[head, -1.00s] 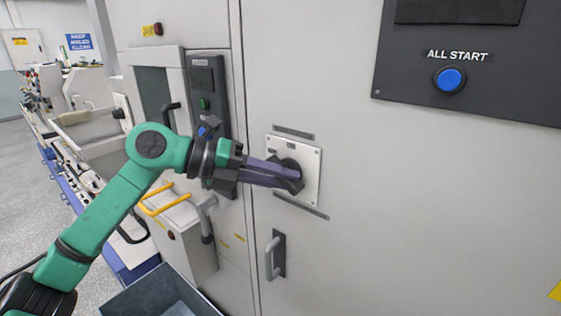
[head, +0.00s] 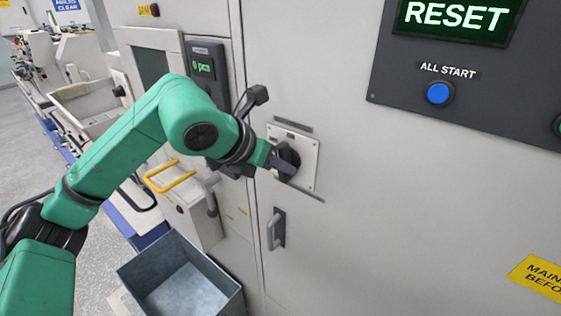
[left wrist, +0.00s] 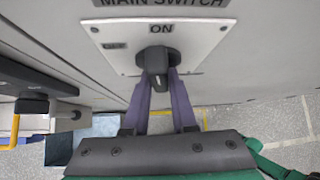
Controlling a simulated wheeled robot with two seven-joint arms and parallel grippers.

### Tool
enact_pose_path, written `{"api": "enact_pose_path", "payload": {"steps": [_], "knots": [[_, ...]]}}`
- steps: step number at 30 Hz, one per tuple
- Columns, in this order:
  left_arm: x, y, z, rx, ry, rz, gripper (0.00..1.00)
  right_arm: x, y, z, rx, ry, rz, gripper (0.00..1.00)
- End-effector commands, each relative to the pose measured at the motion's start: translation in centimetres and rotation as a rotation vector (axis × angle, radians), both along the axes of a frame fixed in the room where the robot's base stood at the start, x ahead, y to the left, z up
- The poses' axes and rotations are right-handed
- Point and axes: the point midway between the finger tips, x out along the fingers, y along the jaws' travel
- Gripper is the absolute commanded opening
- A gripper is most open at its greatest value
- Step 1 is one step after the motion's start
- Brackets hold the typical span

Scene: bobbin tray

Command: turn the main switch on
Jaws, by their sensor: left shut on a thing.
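The main switch is a dark rotary knob (head: 289,157) on a pale plate (head: 307,153) in the grey cabinet front. The left wrist view shows the knob (left wrist: 156,62) below the word ON, with a MAIN SWITCH label above the plate (left wrist: 205,42). My left gripper (head: 278,162) is shut on the knob; in the left wrist view its two purple fingers (left wrist: 160,82) close around the knob's grip from both sides. My forearm and wrist hide part of the fingers in the head view. My right gripper is not in view.
A dark panel at the upper right has a screen (head: 458,14) lit with RESET and a blue ALL START button (head: 439,93). A small display (head: 204,67) glows green at left. A door handle (head: 274,230) is below the switch; an open grey bin (head: 130,277) stands on the floor.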

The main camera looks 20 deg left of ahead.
Motion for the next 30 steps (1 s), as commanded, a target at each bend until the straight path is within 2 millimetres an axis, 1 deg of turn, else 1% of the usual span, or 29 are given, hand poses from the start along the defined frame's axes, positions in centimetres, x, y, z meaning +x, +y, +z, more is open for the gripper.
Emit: {"api": "enact_pose_path", "payload": {"steps": [1,9,25,26,27,28,30], "knots": [[0.04,-0.06,0.26,0.023,-0.018,-0.001,0.00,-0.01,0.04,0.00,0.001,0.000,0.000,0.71],[0.06,-0.02,0.24,0.115,-0.054,0.000,0.00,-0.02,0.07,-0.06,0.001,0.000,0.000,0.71],[0.05,0.00,0.20,0.137,-0.061,0.000,0.00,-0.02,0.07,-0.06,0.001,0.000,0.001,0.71],[0.05,0.00,0.20,0.137,-0.061,0.000,0.36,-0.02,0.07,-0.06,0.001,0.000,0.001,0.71],[0.05,0.00,0.18,0.137,-0.061,0.000,0.52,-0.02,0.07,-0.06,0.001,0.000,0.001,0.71],[0.04,0.00,0.17,0.136,-0.059,0.000,0.55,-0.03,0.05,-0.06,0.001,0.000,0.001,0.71],[0.04,-0.01,0.13,0.137,-0.059,0.000,0.55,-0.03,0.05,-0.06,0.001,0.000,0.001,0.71]]}}
